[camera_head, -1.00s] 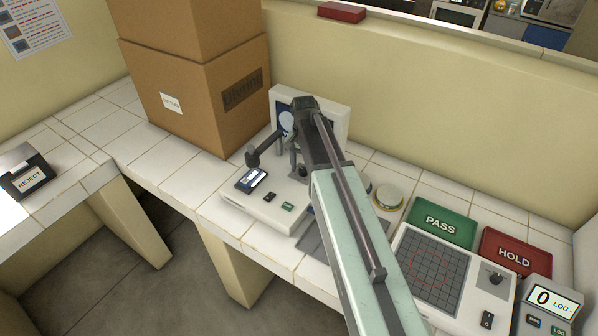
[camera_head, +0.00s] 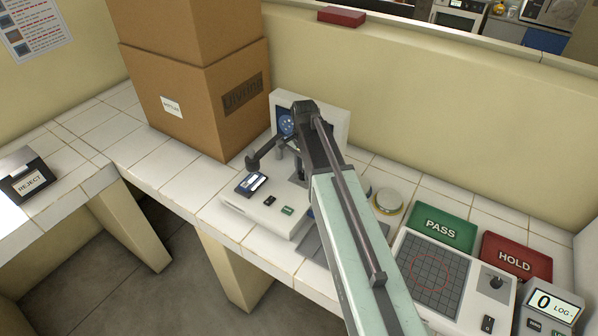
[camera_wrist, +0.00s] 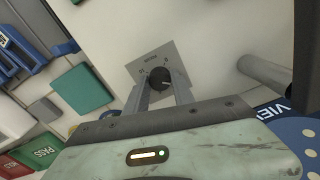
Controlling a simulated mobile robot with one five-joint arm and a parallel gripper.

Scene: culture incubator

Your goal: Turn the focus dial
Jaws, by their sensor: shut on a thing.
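The focus dial (camera_wrist: 159,78) is a small black knob with a pale mark on a grey plate (camera_wrist: 145,62) with lettering, in the wrist view. My gripper (camera_wrist: 160,84) is shut on the dial, one grey finger on each side of it. In the head view my arm reaches over the white microscope-like device (camera_head: 268,215), and its end hides the dial. The device's screen (camera_head: 286,122) shows a blue round picture with pale spots. A slide-like dark and white piece (camera_head: 252,183) lies on the device under its dark arm.
Cardboard boxes (camera_head: 190,100) stand close on the left. A green PASS pad (camera_head: 441,228), a red HOLD pad (camera_head: 515,255), a gridded panel (camera_head: 432,270) and a LOG counter (camera_head: 553,305) are at the right. A round dish (camera_head: 388,201) sits behind my arm.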

